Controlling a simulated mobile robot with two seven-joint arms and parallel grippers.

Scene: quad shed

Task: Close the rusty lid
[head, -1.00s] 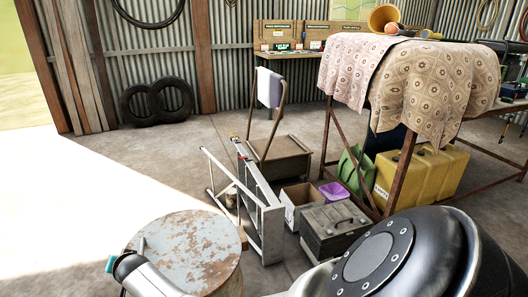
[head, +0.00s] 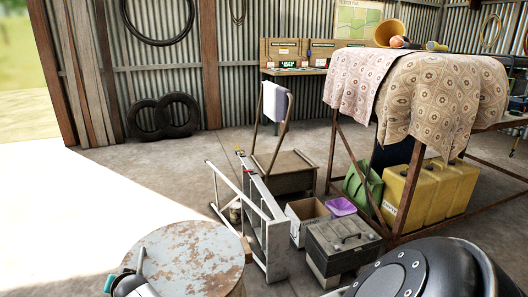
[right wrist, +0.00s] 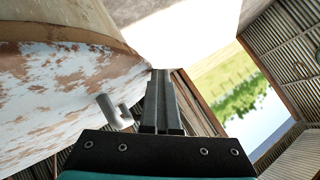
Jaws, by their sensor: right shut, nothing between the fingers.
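The rusty lid (head: 195,262) is a round disc of pale grey paint with brown rust patches, at the bottom left of the head view. It looks roughly level there; whether it is fully down I cannot tell. In the right wrist view a rust-patched pale surface (right wrist: 60,90) fills the left side, with a short grey cylindrical fitting (right wrist: 112,112) beside it. My right gripper (right wrist: 160,75) is shut and empty, its dark fingers just right of this fitting; contact is unclear. A teal and grey part of my arm shows at the lid's left edge. My left gripper cannot be made out.
A folded stepladder (head: 265,225) stands right of the lid. Beyond it are an open box (head: 305,215), a grey toolbox (head: 342,240) and a cloth-covered table (head: 415,90) with yellow containers (head: 425,190) beneath. The sunlit floor (head: 80,205) behind and left of the lid is clear.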

